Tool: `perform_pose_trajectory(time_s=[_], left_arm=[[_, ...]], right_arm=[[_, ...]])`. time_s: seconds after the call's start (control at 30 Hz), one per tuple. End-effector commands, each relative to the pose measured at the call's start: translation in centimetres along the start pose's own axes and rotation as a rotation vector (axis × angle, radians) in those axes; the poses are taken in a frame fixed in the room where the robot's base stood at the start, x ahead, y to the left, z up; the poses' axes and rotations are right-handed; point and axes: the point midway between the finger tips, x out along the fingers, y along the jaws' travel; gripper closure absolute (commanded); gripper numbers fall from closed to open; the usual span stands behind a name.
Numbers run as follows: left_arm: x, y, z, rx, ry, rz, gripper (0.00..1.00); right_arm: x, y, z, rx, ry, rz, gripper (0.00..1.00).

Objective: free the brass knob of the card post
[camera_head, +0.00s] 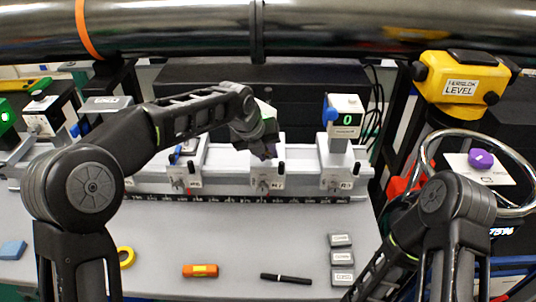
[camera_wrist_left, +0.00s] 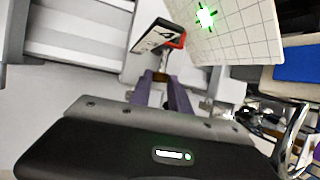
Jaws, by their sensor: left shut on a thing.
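The card post's white card with a printed grid (camera_wrist_left: 232,30) carries a bright green spot in the left wrist view. In the head view the card is mostly hidden behind my left gripper. Its white carriage (camera_head: 266,184) stands on the rail. My left gripper (camera_head: 265,153) reaches down in front of the post. In the left wrist view its purple fingers (camera_wrist_left: 162,88) are shut on a small brass-coloured piece, the knob (camera_wrist_left: 161,76), mostly hidden between the tips. My right arm shows at the lower right of the head view, with its gripper out of view.
Other carriages stand on the rail (camera_head: 222,196), one with a box reading 0 (camera_head: 346,118). A dark beam pipe (camera_head: 180,30) crosses above. Grey blocks (camera_head: 341,257), a black pen (camera_head: 286,279) and an orange level (camera_head: 200,270) lie on the bench. A handwheel (camera_head: 428,150) stands right.

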Motion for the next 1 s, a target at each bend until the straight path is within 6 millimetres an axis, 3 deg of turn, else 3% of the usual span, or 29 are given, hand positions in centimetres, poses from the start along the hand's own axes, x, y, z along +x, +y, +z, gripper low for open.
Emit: perform_pose_trajectory(time_s=[0.4,0.43,0.53,0.83,1.0], left_arm=[[-0.1,0.0,0.2,-0.005,-0.004,-0.011,1.00],[-0.1,0.0,0.2,-0.005,-0.004,-0.011,0.75],[-0.1,0.0,0.1,-0.004,-0.004,-0.011,0.68],[-0.2,0.0,0.1,-0.004,-0.002,-0.010,0.68],[-1.8,0.1,0.1,-0.004,-0.004,-0.012,0.68]], right_arm=[[0.1,0.0,0.0,0.000,0.000,0.000,1.00],[0.1,0.0,0.0,0.000,0.000,0.000,1.00],[0.1,0.0,0.0,0.000,0.000,0.000,1.00],[0.1,0.1,0.0,0.000,0.000,0.000,1.00],[0.5,0.2,-0.1,-0.001,0.001,-0.001,1.00]])
